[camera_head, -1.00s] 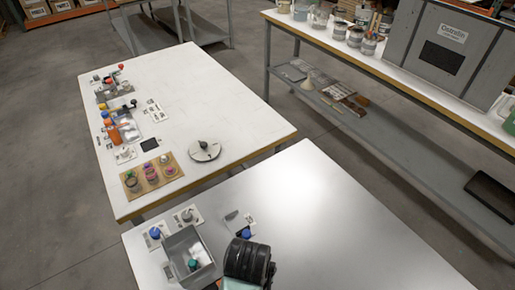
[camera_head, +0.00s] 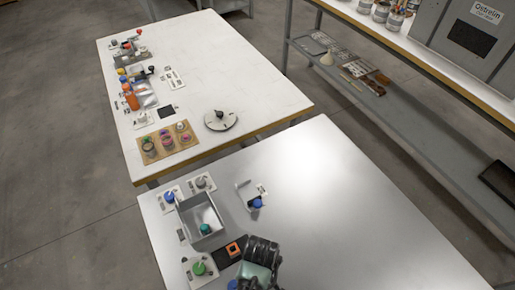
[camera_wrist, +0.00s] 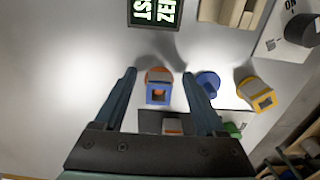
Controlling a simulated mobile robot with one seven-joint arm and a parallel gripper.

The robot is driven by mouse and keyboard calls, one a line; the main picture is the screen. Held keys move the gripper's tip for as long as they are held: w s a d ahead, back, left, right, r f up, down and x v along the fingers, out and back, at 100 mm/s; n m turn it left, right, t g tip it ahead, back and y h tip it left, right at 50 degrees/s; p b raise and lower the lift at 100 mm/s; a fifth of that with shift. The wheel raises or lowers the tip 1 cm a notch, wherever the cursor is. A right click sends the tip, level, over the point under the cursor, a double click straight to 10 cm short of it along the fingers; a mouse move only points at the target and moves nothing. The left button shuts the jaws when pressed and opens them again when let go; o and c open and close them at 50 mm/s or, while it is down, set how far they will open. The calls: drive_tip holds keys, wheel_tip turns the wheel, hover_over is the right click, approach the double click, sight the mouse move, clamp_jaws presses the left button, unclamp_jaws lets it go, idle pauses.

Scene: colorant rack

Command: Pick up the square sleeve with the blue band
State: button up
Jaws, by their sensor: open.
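In the wrist view a square sleeve with a blue band (camera_wrist: 158,97) lies between the fingers of my gripper (camera_wrist: 159,72), with an orange part at its far edge. The fingers are apart, one on each side, and no contact shows. A round blue piece (camera_wrist: 208,84) is just right of the right finger. A similar sleeve with a yellow band (camera_wrist: 261,100) is farther right. In the head view my gripper (camera_head: 257,274) is over the front of the grey table and its fingertips are hidden.
In the head view an orange square piece (camera_head: 234,249) sits on a black mat near my gripper. A grey open tray (camera_head: 187,222) and a green-topped piece (camera_head: 199,268) are to the left. The grey table (camera_head: 350,210) is clear to the right.

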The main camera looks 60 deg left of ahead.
clamp_jaws()
idle(0.4)
